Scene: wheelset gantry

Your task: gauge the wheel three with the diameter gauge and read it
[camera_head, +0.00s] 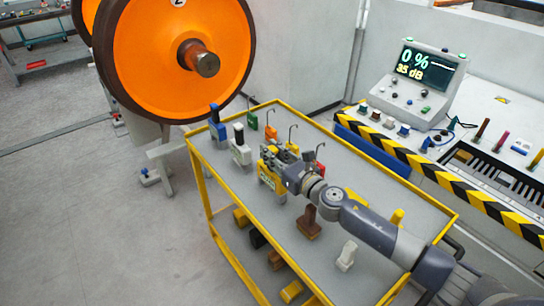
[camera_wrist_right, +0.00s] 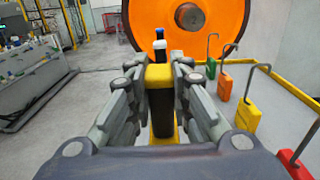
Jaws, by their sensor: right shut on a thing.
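A large orange wheel (camera_head: 170,55) with a dark rim and protruding axle end stands at the upper left in the head view, with another wheel partly hidden behind it. Its small white tag is too unclear to read surely. The wheel also shows at the top of the right wrist view (camera_wrist_right: 235,38). My right gripper (camera_head: 270,168) is over the cart's tray and shut on a yellow-and-black tool (camera_wrist_right: 159,88), held upright between the fingers. I cannot tell for certain whether this is the diameter gauge, or whether it touches the tray. My left gripper is not in view.
The yellow-framed cart (camera_head: 375,187) carries blue (camera_head: 217,130) and white (camera_head: 241,155) tools, hooked green (camera_wrist_right: 225,87), yellow (camera_wrist_right: 245,115) and red (camera_wrist_right: 299,168) pieces, and a brown block (camera_head: 308,224). A console (camera_head: 412,90) reads "0 %" and "35 dB".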

